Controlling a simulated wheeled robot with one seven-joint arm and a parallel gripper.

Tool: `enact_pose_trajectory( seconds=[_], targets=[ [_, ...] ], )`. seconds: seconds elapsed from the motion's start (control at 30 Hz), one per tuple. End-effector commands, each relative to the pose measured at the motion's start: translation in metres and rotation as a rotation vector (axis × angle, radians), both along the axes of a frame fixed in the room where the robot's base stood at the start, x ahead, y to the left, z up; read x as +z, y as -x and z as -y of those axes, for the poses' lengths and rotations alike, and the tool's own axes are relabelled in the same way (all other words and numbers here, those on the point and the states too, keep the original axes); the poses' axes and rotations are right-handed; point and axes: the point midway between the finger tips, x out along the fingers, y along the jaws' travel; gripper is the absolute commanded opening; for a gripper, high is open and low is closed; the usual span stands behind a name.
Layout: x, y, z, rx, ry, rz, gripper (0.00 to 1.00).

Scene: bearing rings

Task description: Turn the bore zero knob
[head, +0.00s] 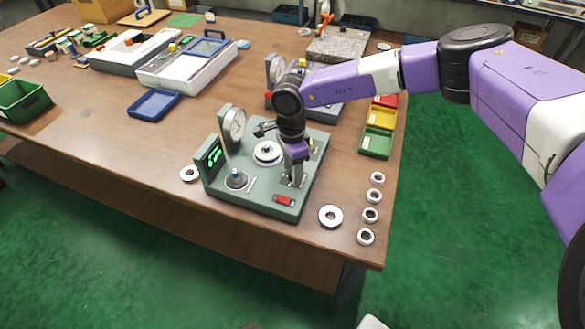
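The green gauge station (255,198) stands near the front right of the table. It carries a round dial (235,124), a green-lit display (211,158), a pale round seat (267,154), a black post on a disc (236,180) and a red switch (284,200). My gripper (296,180) points down over the right part of the station, close to its top plate. Its fingers are small and dark here, and I cannot tell how far apart they are. No knob clearly labelled bore zero can be made out; the gripper hides the plate just beneath it.
A large ring (330,216) and several small rings (370,214) lie right of the station. Another ring (189,174) lies to its left. Green (376,144) and yellow (381,118) bins stand behind right. A blue tray (153,104) lies farther left, with bare table around it.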

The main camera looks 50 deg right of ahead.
Motion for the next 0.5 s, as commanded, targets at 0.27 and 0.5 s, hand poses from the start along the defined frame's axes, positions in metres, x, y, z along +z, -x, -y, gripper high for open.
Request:
enact_pose_trajectory(
  seconds=[0.27,0.5],
  targets=[
    [0.0004,0.0000,0.0000,-0.001,0.000,0.000,0.00],
    [0.0006,0.0000,0.0000,-0.014,0.000,0.000,0.00]
  ],
)
